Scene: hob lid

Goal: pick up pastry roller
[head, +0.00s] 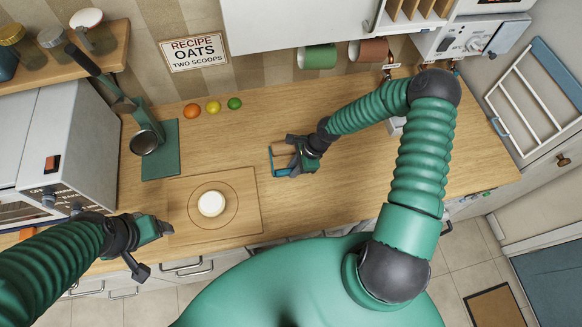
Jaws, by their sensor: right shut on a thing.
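The pastry roller (282,149) shows as a small tan cylinder with a blue frame, near the middle of the wooden counter. My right gripper (294,155) comes in from the right and is shut on it. The gripper hides part of the roller, and I cannot tell whether the roller touches the counter. My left gripper (155,230) is at the lower left, near the front edge of the counter and well away from the roller. Its fingers are too unclear to show whether they are open.
A wooden board (245,183) with a round white piece (211,203) lies left of the roller. The counter right of the roller has free room.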

